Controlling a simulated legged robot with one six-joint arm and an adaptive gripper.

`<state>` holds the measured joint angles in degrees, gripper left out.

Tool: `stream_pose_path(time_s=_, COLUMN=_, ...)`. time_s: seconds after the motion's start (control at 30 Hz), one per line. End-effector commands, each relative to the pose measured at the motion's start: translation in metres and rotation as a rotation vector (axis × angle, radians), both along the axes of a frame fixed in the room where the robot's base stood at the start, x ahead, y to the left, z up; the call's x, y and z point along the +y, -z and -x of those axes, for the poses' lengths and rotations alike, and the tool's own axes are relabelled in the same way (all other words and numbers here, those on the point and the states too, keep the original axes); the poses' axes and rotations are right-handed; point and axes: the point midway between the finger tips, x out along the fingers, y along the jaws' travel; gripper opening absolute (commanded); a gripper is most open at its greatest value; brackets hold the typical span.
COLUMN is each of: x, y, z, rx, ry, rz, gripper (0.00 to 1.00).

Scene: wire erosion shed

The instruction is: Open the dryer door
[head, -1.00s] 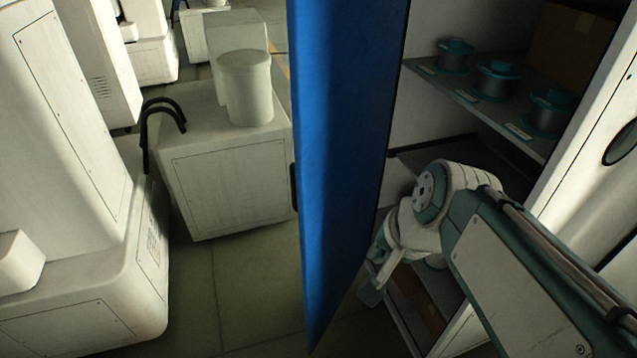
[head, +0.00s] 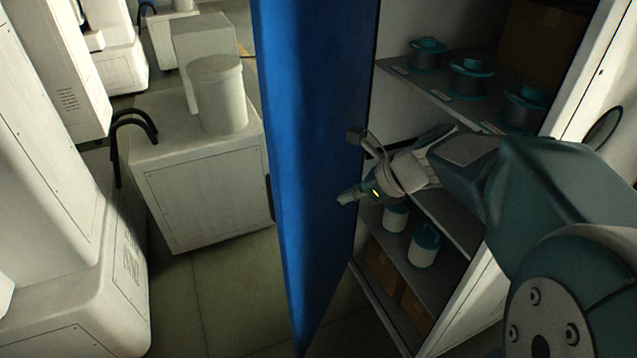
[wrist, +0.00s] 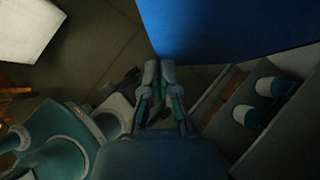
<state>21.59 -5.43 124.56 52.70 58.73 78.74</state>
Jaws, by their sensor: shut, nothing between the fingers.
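The blue door (head: 312,150) stands swung open, edge toward the left, on a white cabinet (head: 570,75) whose shelves show. I take this for the dryer. A dark handle (head: 270,197) shows at the door's left edge. My gripper (head: 349,195) is shut and empty, at the inner side of the door, in front of the cabinet opening. In the wrist view its fingertips (wrist: 159,70) lie together just below the edge of the blue door (wrist: 225,30). I cannot tell whether they touch it.
Inside the cabinet, the upper shelf (head: 445,88) holds teal spools (head: 471,78) and a brown box (head: 545,45). White-and-teal containers (head: 424,248) stand lower down, above cartons (head: 385,270). White machines (head: 200,190) stand at left; floor (head: 235,300) between is clear.

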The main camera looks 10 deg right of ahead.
Motion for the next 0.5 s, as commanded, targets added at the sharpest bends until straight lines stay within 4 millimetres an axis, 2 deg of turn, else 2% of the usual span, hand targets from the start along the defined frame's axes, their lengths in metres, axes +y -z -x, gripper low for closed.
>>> stream_pose_path(time_s=0.4, x=0.045, y=0.056, z=-0.033, rx=0.004, ry=-0.008, rz=0.002, gripper=0.00)
stream_pose_path(time_s=0.5, x=0.057, y=0.064, z=-0.042, rx=0.001, ry=-0.009, rz=0.003, gripper=0.00)
